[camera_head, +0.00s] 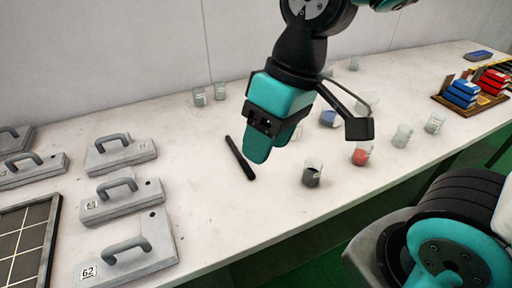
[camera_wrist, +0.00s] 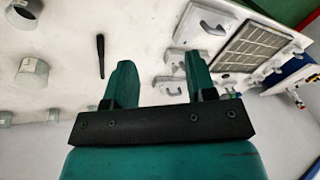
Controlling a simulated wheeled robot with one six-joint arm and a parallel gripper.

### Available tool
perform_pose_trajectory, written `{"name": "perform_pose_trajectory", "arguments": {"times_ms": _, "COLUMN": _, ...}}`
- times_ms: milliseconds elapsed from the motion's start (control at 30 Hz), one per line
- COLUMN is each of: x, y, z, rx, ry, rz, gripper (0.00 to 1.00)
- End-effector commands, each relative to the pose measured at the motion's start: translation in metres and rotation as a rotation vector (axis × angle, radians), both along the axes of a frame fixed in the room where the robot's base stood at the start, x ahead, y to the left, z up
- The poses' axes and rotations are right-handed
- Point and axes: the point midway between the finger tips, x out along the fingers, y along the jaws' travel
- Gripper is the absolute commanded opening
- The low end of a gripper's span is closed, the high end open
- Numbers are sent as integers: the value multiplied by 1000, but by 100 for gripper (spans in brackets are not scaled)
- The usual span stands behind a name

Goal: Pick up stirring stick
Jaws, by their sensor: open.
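The stirring stick (camera_head: 239,158) is a thin black rod lying on the white table, left of my gripper (camera_head: 272,143) in the head view. It also shows in the wrist view (camera_wrist: 100,56), just left of the left finger and pointing up the picture. The gripper is above the table and apart from the stick.
Grey handled mould plates (camera_head: 120,190) and a dark gridded tray (camera_head: 25,240) fill the left side. A beaker with dark contents (camera_head: 312,173) stands right of the stick. Beakers with blue (camera_head: 328,118) and red contents (camera_head: 361,154) stand farther right.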

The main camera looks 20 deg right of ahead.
Motion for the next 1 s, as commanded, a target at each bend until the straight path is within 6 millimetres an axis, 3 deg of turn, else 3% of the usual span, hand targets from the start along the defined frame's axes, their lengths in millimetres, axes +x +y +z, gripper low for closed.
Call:
{"name": "perform_pose_trajectory", "arguments": {"times_ms": 33, "x": 26, "y": -2, "z": -9, "rx": -34, "ry": 19, "rz": -52, "gripper": 51}}
{"name": "perform_pose_trajectory", "arguments": {"times_ms": 200, "x": 110, "y": -16, "z": -43, "rx": -161, "ry": 59, "rz": -263, "gripper": 51}}
{"name": "perform_pose_trajectory", "arguments": {"times_ms": 300, "x": 147, "y": -25, "z": -65, "rx": -224, "ry": 74, "rz": -366, "gripper": 51}}
{"name": "perform_pose_trajectory", "arguments": {"times_ms": 400, "x": 171, "y": -31, "z": -82, "rx": -267, "ry": 82, "rz": -436, "gripper": 51}}
{"name": "perform_pose_trajectory", "arguments": {"times_ms": 500, "x": 183, "y": -35, "z": -93, "rx": -290, "ry": 85, "rz": -474, "gripper": 51}}
{"name": "perform_pose_trajectory", "arguments": {"times_ms": 667, "x": 185, "y": -36, "z": -119, "rx": -298, "ry": 88, "rz": -484, "gripper": 51}}
{"name": "perform_pose_trajectory", "arguments": {"times_ms": 1000, "x": 184, "y": -37, "z": -194, "rx": -296, "ry": 87, "rz": -482, "gripper": 51}}
